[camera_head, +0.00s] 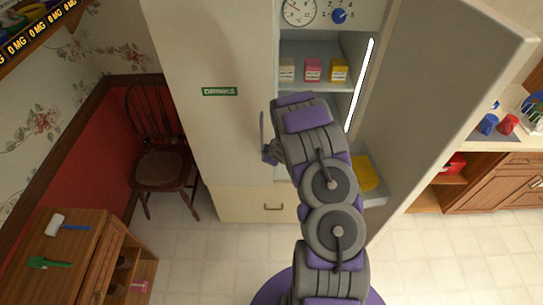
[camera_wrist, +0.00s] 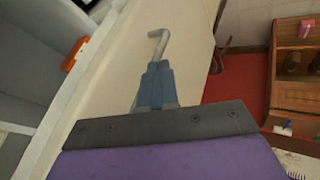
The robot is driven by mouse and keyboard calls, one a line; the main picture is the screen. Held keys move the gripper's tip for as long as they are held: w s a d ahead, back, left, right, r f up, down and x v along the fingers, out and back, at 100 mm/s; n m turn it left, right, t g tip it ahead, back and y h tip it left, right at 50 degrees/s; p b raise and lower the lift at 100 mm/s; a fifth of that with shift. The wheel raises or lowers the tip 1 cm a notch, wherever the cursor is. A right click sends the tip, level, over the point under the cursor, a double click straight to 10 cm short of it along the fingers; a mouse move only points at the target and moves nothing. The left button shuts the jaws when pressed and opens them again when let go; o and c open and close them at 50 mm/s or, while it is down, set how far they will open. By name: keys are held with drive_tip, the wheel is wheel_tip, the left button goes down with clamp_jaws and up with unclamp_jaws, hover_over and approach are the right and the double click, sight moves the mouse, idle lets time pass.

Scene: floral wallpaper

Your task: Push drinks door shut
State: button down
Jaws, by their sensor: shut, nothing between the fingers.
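The cream door with the green DRINKS label (camera_head: 219,91) is the left door of a tall cabinet. Its lower edge looks close to the drawer front below; I cannot tell if it is fully flush. A grey bar handle (camera_head: 262,128) stands near its right edge, and also shows in the wrist view (camera_wrist: 159,40). My gripper (camera_head: 270,154) is shut and empty, just beside the handle's lower end. In the wrist view its blue-grey fingers (camera_wrist: 154,75) point along the cream door towards the handle; contact is unclear. My arm hides part of the cabinet opening.
The right door (camera_head: 450,90) stands wide open. Shelves inside hold several small boxes (camera_head: 312,69), and a yellow item (camera_head: 364,173) sits low down. A chair (camera_head: 163,150) and wooden cabinet (camera_head: 75,250) stand left. A counter (camera_head: 510,145) is at right. Tiled floor is clear in front.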

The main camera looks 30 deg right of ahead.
drive_tip(key=s+r+m+g+h+b, duration=0.25)
drive_tip(key=s+r+b, duration=0.25)
drive_tip(key=s+r, duration=0.8)
drive_tip(key=s+a+r+m+g+h+b, duration=0.1)
drive_tip(key=s+a+r+m+g+b, duration=0.1)
drive_tip(key=s+a+r+m+b, duration=0.3)
drive_tip(key=s+a+g+y+b, duration=0.1)
drive_tip(key=s+a+b, duration=0.1)
drive_tip(key=s+a, duration=0.4)
drive_tip(key=s+a+f+g+y+b, duration=0.1)
drive_tip(key=s+a+g+b, duration=0.1)
drive_tip(key=s+a, duration=0.5)
drive_tip(key=s+a+f+g+y+b, duration=0.1)
drive_tip(key=s+a+b, duration=0.3)
drive_tip(key=s, duration=1.1)
drive_tip(key=a+m+y, duration=0.1)
drive_tip(key=a, duration=0.1)
drive_tip(key=shift+s+a+g, duration=0.3)
drive_tip(key=shift+s+g, duration=0.05)
